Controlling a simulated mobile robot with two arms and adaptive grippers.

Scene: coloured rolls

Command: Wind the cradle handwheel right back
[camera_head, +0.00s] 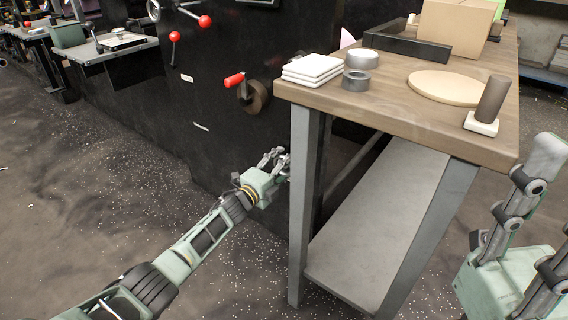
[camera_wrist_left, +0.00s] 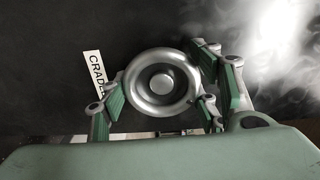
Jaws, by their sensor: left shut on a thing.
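The cradle handwheel (camera_wrist_left: 160,83) is a round silver wheel with a raised rim and a centre hub, on a dark panel in the left wrist view. A white label (camera_wrist_left: 95,78) beside it reads "CRAD…", its end cut off. My left gripper (camera_wrist_left: 163,92) has its green-padded fingers closed around the wheel's rim. In the head view my left gripper (camera_head: 275,162) reaches the dark machine front just left of the bench leg, and the wheel cannot be made out there. My right gripper (camera_head: 530,215) is at the right edge, fingers spread, seemingly empty.
A wooden bench (camera_head: 390,110) with a grey lower shelf (camera_head: 375,235) stands close right of my left gripper. A red-handled crank (camera_head: 235,80) sits above. The floor at left is clear.

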